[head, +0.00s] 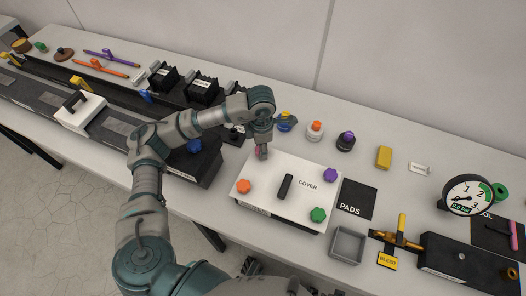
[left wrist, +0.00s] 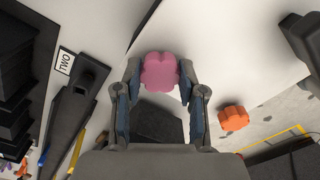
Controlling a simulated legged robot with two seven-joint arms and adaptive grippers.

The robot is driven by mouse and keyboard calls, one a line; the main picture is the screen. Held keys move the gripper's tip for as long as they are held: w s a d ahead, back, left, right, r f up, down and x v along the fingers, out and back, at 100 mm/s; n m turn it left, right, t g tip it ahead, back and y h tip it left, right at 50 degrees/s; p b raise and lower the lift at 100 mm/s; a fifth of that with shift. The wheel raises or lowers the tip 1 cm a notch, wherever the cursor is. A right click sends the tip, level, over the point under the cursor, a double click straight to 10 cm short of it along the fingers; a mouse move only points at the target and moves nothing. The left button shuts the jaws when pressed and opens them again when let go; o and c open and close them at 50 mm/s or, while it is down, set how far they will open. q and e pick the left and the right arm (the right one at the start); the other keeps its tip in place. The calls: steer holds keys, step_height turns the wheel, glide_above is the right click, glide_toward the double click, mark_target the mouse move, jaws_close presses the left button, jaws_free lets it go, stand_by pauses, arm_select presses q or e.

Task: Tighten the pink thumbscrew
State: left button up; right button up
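The pink thumbscrew (left wrist: 160,71) is a lobed knob at the far left corner of the white cover plate (head: 290,205). In the head view only a little of the pink thumbscrew (head: 257,149) shows beside my fingers. My left gripper (head: 263,154) points down over that corner. In the left wrist view the two fingertips of my left gripper (left wrist: 161,73) stand on opposite sides of the pink knob and appear to touch it. My right gripper is in neither view.
The cover also carries an orange knob (head: 244,186), a purple knob (head: 330,174), a green knob (head: 318,214) and a black handle (head: 286,187). A pressure gauge (head: 467,194) stands at the right.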

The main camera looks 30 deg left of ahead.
arm_select(q)
steer(key=o, duration=0.4)
steer(key=shift+c, duration=0.2)
steer(key=shift+r, duration=0.1)
step_height(320, 180, up, 6)
steer(key=p, duration=0.4)
step_height(320, 180, up, 12)
steer(key=shift+f, duration=0.2)
